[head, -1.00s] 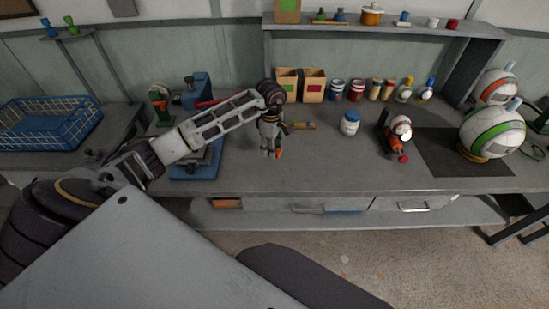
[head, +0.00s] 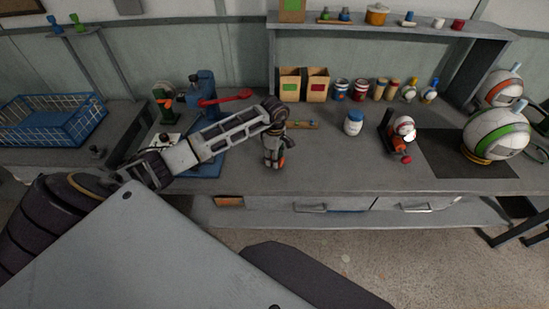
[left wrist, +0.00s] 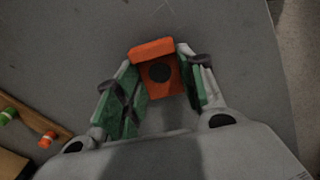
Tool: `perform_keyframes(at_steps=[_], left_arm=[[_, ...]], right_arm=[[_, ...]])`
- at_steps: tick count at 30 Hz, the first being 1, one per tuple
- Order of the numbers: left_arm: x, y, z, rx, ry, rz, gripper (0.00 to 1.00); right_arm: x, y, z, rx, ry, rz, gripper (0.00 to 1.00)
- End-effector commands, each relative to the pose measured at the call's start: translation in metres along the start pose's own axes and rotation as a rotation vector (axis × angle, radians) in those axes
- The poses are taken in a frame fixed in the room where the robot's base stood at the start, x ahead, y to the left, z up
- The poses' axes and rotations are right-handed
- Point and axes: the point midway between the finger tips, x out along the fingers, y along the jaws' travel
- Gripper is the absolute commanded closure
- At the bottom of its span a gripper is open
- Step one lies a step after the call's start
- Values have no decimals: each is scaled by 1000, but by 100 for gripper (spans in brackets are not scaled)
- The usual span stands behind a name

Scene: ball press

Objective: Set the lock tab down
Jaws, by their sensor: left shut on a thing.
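The orange lock tab (left wrist: 160,72), a block with a dark round hole and a wider end, is between the green-padded fingers of my left gripper in the left wrist view. My left gripper (left wrist: 158,92) is shut on it. In the head view my left gripper (head: 273,164) points down over the grey bench (head: 320,172), near its front edge, left of the white jar with a blue lid (head: 353,123). The lock tab is hardly visible there, and I cannot tell whether it touches the bench. My right gripper is not in view.
A blue press (head: 207,92) with a red lever stands left of my gripper. A wooden strip with coloured pegs (head: 303,125) lies behind it. The bench between gripper and jar is clear.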

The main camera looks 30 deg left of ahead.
Motion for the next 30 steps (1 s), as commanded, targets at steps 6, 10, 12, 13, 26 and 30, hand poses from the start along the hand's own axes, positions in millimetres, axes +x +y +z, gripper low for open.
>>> perform_keyframes(at_steps=[6, 10, 12, 13, 26, 30], left_arm=[[6, 0, 0, 0, 0, 2, 73], [6, 0, 0, 0, 0, 2, 73], [6, 0, 0, 0, 0, 2, 73], [7, 0, 0, 0, 0, 2, 73], [8, 0, 0, 0, 0, 1, 39], [8, 0, 0, 0, 0, 1, 39]], right_arm=[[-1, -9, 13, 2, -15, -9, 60], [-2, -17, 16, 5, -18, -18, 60], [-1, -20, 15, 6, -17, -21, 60], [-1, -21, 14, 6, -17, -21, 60], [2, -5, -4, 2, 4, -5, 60], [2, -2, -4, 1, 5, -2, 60]])
